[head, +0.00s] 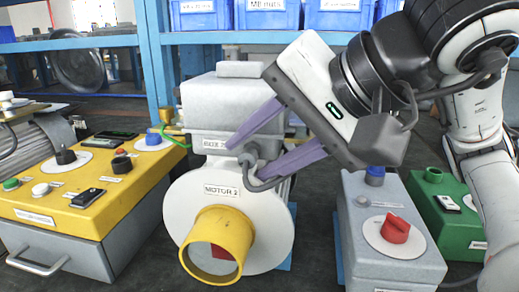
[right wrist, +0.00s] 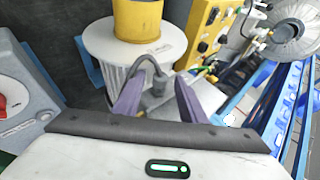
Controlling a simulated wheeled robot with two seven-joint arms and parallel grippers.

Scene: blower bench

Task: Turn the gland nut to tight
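The gland nut (head: 248,155) is a small grey fitting where a dark cable (head: 262,186) meets the grey box marked BOX 2 (head: 205,120), above the motor marked MOTOR 2 (head: 265,225). In the right wrist view the nut (right wrist: 158,86) shows between my fingers with the cable looping from it. My right gripper (head: 251,160) comes in from the upper right. Its two purple fingers are spread apart, one on either side of the nut, with gaps visible in the right wrist view (right wrist: 161,78). My left gripper is not in view.
A yellow control box (head: 70,217) with several knobs stands at the left. A grey box with a red knob (head: 395,230) and a green box (head: 455,225) stand at the right. A blue shelf (head: 100,43) with bins (head: 265,14) is behind.

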